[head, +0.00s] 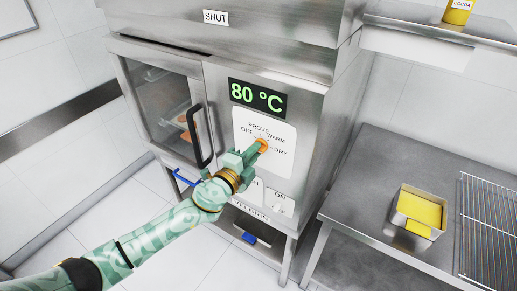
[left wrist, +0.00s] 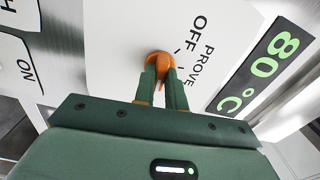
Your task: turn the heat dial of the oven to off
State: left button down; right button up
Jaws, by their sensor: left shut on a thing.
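The orange heat dial (head: 263,145) sits on the white control panel (head: 281,131) of the steel oven. Labels OFF, PROVE, WARM and DRY stand around it. My left gripper (head: 256,151) is at the dial, with its fingers shut on it. In the left wrist view the dial (left wrist: 158,57) shows between and beyond the two green fingers (left wrist: 164,85), with OFF and PROVE to its right. The fingers hide part of the dial, and I cannot tell which label its pointer faces. The green display (head: 258,96) above reads 80 °C. My right gripper is not in view.
The oven's glass door (head: 167,105), with a black handle (head: 201,137), is left of the panel and looks closed. A steel table (head: 372,190) on the right bears a tin with yellow contents (head: 419,210) and a wire rack (head: 488,225). An ON switch (head: 279,203) is below the dial.

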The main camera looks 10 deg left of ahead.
pick_arm(q)
jog(key=shift+n+p, duration=0.3)
jog(key=shift+n, duration=3.8)
jog(key=n+p, duration=0.2)
jog(key=n, duration=0.2)
jog(key=shift+n, duration=0.3)
